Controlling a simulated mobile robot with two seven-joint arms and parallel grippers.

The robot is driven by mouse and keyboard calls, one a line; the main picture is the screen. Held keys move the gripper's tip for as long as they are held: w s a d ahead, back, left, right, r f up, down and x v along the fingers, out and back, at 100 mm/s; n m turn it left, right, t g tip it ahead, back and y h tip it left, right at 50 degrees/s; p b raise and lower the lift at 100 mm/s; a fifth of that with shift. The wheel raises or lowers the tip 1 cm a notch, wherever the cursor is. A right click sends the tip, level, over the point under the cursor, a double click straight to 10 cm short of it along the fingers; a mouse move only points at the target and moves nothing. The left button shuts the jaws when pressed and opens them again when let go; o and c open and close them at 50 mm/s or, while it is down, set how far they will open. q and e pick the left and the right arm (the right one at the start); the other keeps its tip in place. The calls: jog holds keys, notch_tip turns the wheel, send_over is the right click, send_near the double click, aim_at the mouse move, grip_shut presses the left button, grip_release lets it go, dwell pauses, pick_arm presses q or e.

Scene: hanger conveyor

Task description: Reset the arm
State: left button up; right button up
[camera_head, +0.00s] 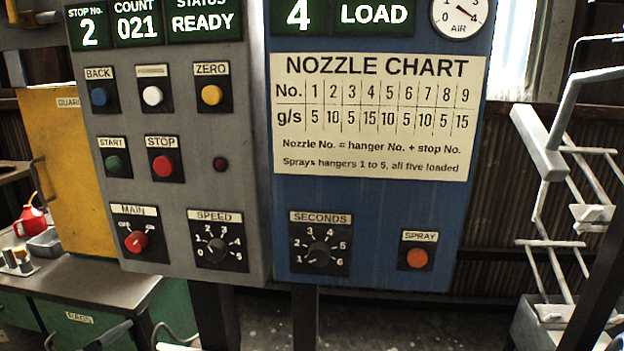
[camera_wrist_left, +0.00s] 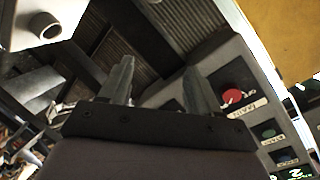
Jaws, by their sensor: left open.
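My left gripper (camera_wrist_left: 160,90) is open and empty in the left wrist view, its two grey fingers spread apart. The red MAIN knob (camera_wrist_left: 232,95) of the grey control panel (camera_wrist_left: 228,62) shows just right of the fingers, not between them. In the head view the MAIN knob (camera_head: 136,241) is at the panel's lower left. Dark shapes at the lower left edge of the head view may be part of my left arm; I cannot tell. My right gripper is not in view.
The grey panel has buttons and a SPEED dial (camera_head: 217,250). The blue panel (camera_head: 375,225) beside it has a SECONDS dial (camera_head: 319,255) and SPRAY button (camera_head: 417,258). A bench (camera_head: 85,280) with a red can (camera_head: 31,221) stands left. A pale metal frame (camera_head: 540,142) stands right.

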pick_arm(q)
jog(key=s+d+f+n+g, duration=0.2)
jog(key=s+d+f+n, duration=0.3)
jog(key=s+f, duration=0.3)
jog(key=s+d+f+n+g+p, duration=0.1)
jog(key=s+d+f+n+g, duration=0.1)
jog(key=s+d+f+n, duration=0.3)
jog(key=s+d+f, duration=0.1)
jog(key=s+f, duration=0.2)
jog(key=f, duration=0.4)
jog(key=shift+s+d+f, duration=0.2)
jog(key=shift+s+d, duration=0.1)
jog(key=shift+s, duration=0.1)
